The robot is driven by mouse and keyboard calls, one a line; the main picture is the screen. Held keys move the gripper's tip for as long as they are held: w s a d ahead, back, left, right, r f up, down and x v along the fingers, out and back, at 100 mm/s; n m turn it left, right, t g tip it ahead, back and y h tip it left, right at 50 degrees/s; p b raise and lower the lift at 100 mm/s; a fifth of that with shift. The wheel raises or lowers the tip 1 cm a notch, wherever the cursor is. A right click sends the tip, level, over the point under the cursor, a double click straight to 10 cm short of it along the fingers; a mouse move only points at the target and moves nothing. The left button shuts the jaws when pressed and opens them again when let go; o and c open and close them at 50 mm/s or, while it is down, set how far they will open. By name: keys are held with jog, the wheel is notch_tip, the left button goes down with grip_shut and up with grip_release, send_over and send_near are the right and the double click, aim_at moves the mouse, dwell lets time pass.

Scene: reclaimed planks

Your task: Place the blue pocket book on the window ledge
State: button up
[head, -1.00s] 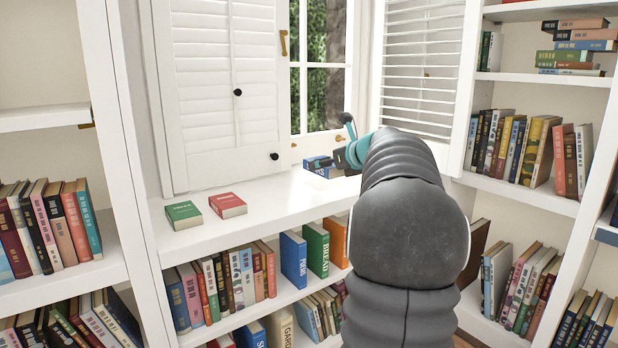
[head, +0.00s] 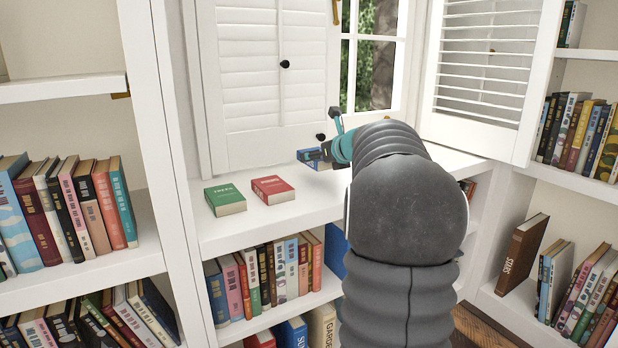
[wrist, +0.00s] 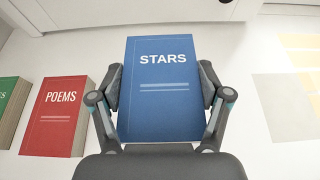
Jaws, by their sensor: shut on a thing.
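The blue pocket book (wrist: 163,85), its cover reading STARS, is between my fingers in the wrist view, cover up. In the head view only part of the blue book (head: 309,155) shows beside my gripper (head: 326,150). My gripper (wrist: 160,95) is shut on the book's two sides. The book is over the white window ledge (head: 300,206), to the right of and behind the red book. I cannot tell whether it touches the ledge. My arm hides the ledge's right part in the head view.
A red book (head: 272,190), reading POEMS in the wrist view, and a green book (head: 225,199) lie flat on the ledge at the left. A louvred shutter (head: 275,80) stands behind. The ledge front between the red book and my arm is clear. Bookshelves flank both sides.

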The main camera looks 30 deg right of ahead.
aim_at(311, 181)
jog(key=shift+w+a+f, duration=0.7)
jog(key=shift+a, duration=0.1)
jog(key=shift+f+b, duration=1.05)
jog(key=shift+f, duration=0.8)
jog(key=shift+f, duration=0.1)
jog(key=o, duration=1.2)
